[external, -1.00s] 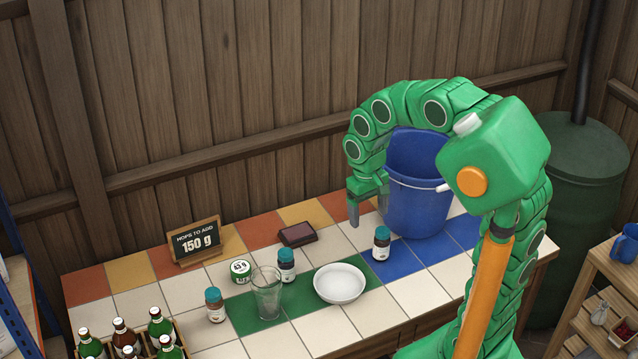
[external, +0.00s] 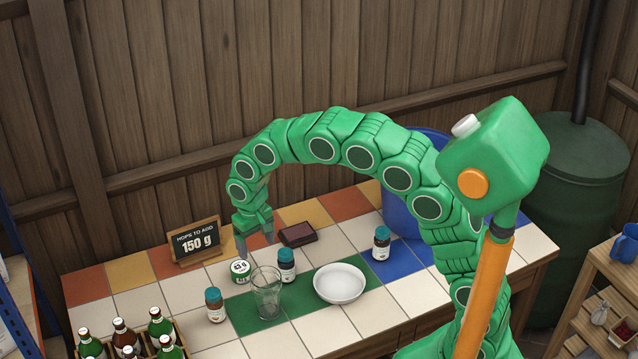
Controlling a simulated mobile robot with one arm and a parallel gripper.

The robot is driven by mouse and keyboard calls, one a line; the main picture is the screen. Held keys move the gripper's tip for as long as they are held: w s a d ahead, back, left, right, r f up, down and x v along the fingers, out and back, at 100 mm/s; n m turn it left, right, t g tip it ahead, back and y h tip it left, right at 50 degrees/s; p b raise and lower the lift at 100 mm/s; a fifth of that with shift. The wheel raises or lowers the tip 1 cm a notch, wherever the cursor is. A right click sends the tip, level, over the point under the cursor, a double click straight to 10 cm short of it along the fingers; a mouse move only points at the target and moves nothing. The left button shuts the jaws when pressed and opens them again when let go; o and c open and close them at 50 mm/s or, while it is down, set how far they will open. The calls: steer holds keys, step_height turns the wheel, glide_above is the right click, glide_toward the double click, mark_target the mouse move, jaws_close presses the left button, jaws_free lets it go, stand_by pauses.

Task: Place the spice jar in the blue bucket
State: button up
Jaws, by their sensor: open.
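Three brown jars with teal lids and pale labels stand upright on the tiled counter: a jar at the left (external: 215,306), a jar beside the glass (external: 287,267) and a jar on the blue tiles (external: 381,244). I cannot tell which one is the spice jar. The blue bucket (external: 398,214) stands at the counter's back right, largely hidden behind my arm.
A clear glass (external: 267,295) stands in front of the middle jar, with a white bowl (external: 339,283) to its right. A dark red block (external: 297,234) and a chalkboard sign reading 150 g (external: 195,243) are at the back. Crated bottles (external: 160,330) stand front left.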

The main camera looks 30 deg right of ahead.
steer(key=n, duration=0.1)
glide_above(212, 292)
steer(key=f, duration=0.7)
steer(key=shift+s+d, duration=0.25)
steer(key=shift+s, duration=0.15)
steer(key=shift+f, duration=1.35)
steer(key=shift+w+a+f, duration=0.1)
steer(key=shift+w+f, duration=0.1)
steer(key=shift+f, duration=1.15)
steer(key=shift+w+a+f, duration=0.1)
steer(key=shift+w+f, duration=0.1)
steer(key=shift+f, duration=1.1)
steer(key=shift+c, duration=0.3)
steer(key=c, duration=1.2)
